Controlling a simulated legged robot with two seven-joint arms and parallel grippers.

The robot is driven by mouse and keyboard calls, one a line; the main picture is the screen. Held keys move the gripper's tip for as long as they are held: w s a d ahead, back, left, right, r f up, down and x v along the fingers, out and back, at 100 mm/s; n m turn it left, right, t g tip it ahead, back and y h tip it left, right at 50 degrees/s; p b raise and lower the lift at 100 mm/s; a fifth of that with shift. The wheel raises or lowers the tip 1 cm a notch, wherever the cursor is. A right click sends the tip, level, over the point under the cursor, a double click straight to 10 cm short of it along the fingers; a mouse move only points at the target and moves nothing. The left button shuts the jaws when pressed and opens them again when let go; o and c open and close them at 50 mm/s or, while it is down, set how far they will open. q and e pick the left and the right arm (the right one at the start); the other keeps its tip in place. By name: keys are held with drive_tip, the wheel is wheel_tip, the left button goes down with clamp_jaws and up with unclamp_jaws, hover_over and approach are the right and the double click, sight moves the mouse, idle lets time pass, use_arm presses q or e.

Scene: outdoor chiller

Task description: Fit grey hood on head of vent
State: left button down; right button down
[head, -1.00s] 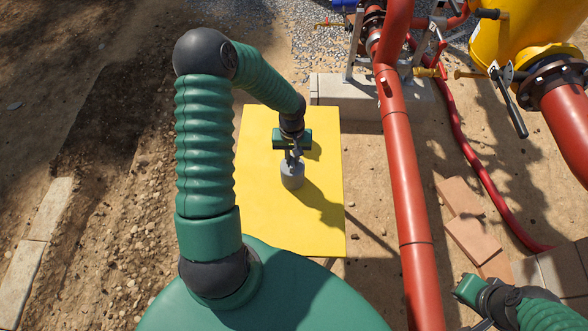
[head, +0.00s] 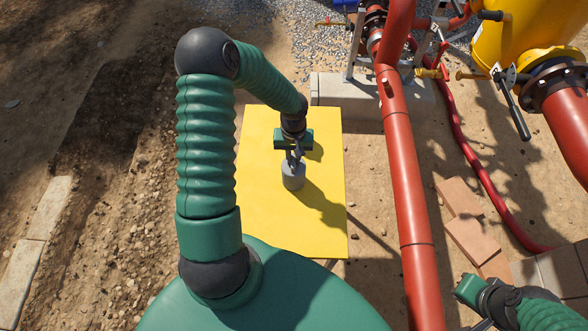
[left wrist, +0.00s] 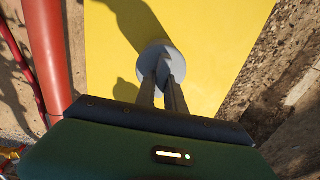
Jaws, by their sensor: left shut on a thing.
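The grey hood (head: 293,178) is a small cylinder over the yellow table top (head: 270,215). My left gripper (head: 294,160) is shut on its upper part, with the fingers pointing down. In the left wrist view the two fingers (left wrist: 166,80) meet over the round grey hood (left wrist: 148,66). I cannot tell whether the hood touches the table or hangs just above it. My right gripper (head: 478,308) is at the lower right, partly cut off, and its fingers do not show clearly. I cannot make out the vent with certainty in either view.
A thick red pipe (head: 405,175) runs along the right side of the table. A yellow tank (head: 525,40) with a black-handled valve stands at the upper right. Bricks (head: 470,240) and a red hose (head: 480,165) lie on the ground. The rest of the table top is clear.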

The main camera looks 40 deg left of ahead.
use_arm(q)
drive_tip(key=r+p, duration=0.1)
drive_tip(key=r, duration=0.1)
drive_tip(key=r+p, duration=0.4)
drive_tip(key=r, duration=0.1)
drive_tip(key=shift+d+r, duration=0.1)
drive_tip(key=shift+d, duration=0.3)
drive_tip(key=shift+a, duration=0.1)
drive_tip(key=c, duration=2)
unclamp_jaws()
drive_tip(key=shift+a, duration=0.15)
drive_tip(key=shift+f, duration=0.2)
clamp_jaws()
drive_tip(key=shift+r, duration=0.1)
